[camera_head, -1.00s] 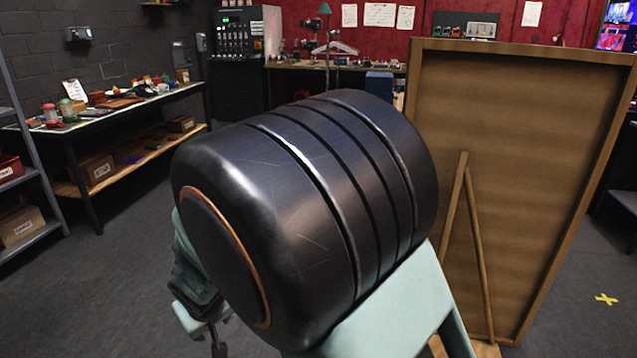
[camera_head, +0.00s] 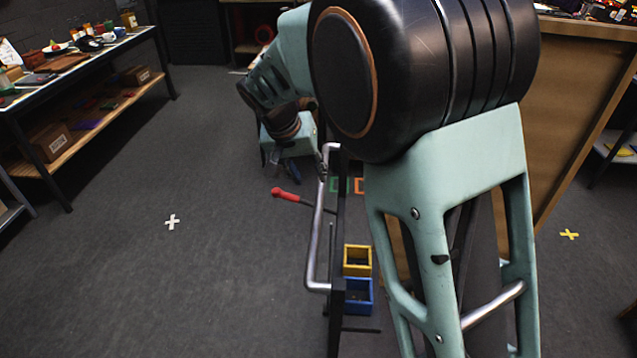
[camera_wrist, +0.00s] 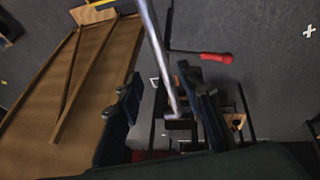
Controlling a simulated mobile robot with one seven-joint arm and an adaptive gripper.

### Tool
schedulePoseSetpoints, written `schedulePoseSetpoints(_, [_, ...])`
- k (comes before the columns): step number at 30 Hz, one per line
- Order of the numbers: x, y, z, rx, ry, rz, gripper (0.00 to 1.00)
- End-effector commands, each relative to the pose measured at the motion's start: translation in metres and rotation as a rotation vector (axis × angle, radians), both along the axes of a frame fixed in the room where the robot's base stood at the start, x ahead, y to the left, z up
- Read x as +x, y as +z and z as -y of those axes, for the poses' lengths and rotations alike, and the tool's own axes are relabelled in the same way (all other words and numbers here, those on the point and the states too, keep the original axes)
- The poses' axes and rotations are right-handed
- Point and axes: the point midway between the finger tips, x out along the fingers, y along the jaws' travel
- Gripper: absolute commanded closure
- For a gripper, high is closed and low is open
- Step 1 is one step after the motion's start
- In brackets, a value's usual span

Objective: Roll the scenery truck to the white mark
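The scenery truck carries a tall brown wooden panel (camera_head: 580,95). The panel's back and brace (camera_wrist: 85,85) show in the wrist view. A silver bar handle (camera_head: 316,225) stands on a dark upright near it, with a red-gripped lever (camera_head: 286,195) close by. In the wrist view, the bar (camera_wrist: 152,35) runs between the fingers of my gripper (camera_wrist: 160,92). The fingers are open, with visible gaps beside the bar. The white cross mark (camera_head: 172,221) lies on the floor left of the handle, and at upper right in the wrist view (camera_wrist: 309,31). My arm hides much of the truck.
Yellow (camera_head: 357,260) and blue (camera_head: 358,296) boxes sit right of the handle. A yellow cross (camera_head: 569,234) lies on the right floor. A workbench with a lower shelf (camera_head: 100,125) stands at left. The floor around the white mark is clear.

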Motion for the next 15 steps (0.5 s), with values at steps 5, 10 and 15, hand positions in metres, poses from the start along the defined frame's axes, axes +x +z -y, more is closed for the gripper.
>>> schedulePoseSetpoints(5, [0.009,-0.026,0.006,-0.003,0.000,-0.005,0.66])
schedulePoseSetpoints(10, [0.022,-0.056,0.013,-0.003,-0.001,-0.004,0.66])
schedulePoseSetpoints(15, [0.032,-0.080,0.017,-0.001,0.000,-0.003,0.66])
